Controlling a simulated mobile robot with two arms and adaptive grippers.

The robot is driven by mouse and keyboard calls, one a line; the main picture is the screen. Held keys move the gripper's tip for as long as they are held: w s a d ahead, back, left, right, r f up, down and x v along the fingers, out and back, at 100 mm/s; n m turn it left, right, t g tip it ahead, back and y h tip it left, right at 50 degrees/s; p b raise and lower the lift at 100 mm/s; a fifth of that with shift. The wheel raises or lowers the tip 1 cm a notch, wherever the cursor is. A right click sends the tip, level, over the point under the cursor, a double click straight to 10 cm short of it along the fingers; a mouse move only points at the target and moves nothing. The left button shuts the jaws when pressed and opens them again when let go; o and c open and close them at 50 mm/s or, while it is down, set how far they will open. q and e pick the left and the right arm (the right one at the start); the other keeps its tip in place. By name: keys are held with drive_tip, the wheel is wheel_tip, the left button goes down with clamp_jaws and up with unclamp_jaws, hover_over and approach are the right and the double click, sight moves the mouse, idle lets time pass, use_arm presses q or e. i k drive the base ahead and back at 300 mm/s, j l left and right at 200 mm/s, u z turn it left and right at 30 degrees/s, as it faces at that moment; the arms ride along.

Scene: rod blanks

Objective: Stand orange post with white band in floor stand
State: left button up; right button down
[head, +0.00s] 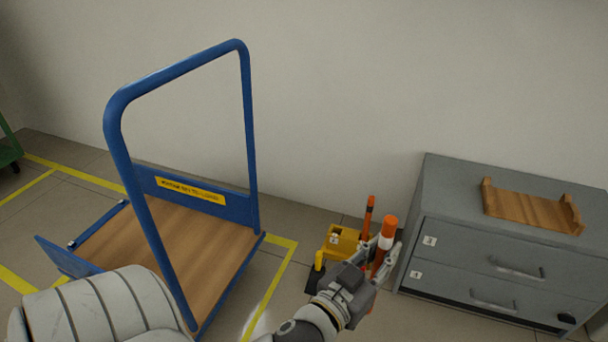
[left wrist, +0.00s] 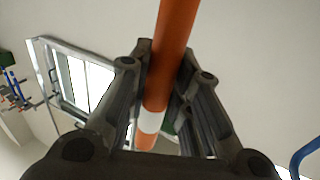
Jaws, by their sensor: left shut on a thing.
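The orange post with a white band (head: 386,228) is upright or nearly so in the head view, left of the grey cabinet. My left gripper (head: 381,252) is shut on it below the white band. In the left wrist view the post (left wrist: 174,45) runs between the two fingers, with its white band (left wrist: 151,122) near the palm. A yellow stand (head: 342,240) is on the floor just behind and left of the gripper, partly hidden. A second orange post with a dark band (head: 369,215) rises beside it; its foot is hidden. My right gripper is not in view.
A blue platform trolley (head: 205,245) with a tall handle stands at left. A grey drawer cabinet (head: 480,240) bearing a wooden cradle (head: 530,208) stands at right. A short yellow post on a black base (head: 318,262) is near the gripper. Yellow tape marks the floor.

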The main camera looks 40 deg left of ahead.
sight(336, 244)
drive_tip(key=i+j+u, duration=0.4)
drive_tip(key=i, duration=0.25)
drive_tip(key=i+u, duration=0.4)
drive_tip(key=i, duration=0.3)
